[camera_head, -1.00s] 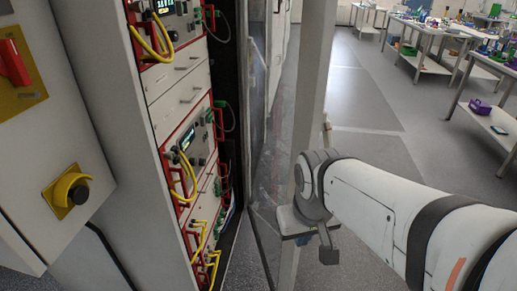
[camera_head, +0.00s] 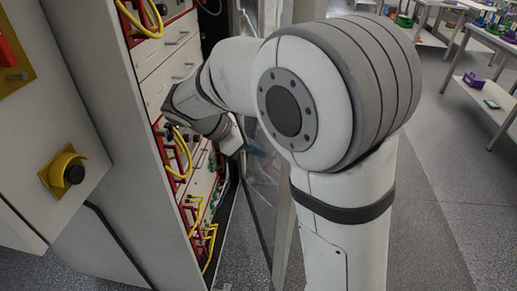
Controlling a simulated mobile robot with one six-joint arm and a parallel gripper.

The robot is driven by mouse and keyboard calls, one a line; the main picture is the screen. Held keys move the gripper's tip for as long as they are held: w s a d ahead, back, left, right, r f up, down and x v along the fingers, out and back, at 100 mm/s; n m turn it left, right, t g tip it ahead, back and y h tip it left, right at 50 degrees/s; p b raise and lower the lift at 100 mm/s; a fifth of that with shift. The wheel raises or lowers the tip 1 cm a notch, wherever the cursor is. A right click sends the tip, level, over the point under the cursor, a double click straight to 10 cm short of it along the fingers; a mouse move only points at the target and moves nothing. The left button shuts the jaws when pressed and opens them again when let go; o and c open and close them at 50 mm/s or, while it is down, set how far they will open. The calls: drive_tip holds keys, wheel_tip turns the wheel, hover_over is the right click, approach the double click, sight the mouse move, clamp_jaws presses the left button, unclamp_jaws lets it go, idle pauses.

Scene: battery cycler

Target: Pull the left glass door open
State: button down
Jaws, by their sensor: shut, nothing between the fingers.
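The left glass door (camera_head: 262,192) stands ajar at the right side of the cabinet's open front, seen nearly edge-on as a clear pane in a pale frame. My arm reaches across in front of the door and hides much of its upper part. My gripper (camera_head: 232,138) is at the end of the bent wrist, between the instrument rack and the glass, on the inner side of the door. It is shut and empty. Its fingertips are small and hard to make out, and I cannot tell whether they touch the glass.
The cabinet rack (camera_head: 168,75) holds instruments with red frames and yellow cables (camera_head: 183,155), close to my wrist. A grey panel with a yellow-and-black knob (camera_head: 65,174) is at the left. Work tables (camera_head: 480,95) stand at the far right. Open floor (camera_head: 440,215) lies right of my arm.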

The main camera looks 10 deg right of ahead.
drive_tip(key=x, duration=0.7)
drive_tip(key=shift+d+f, duration=0.3)
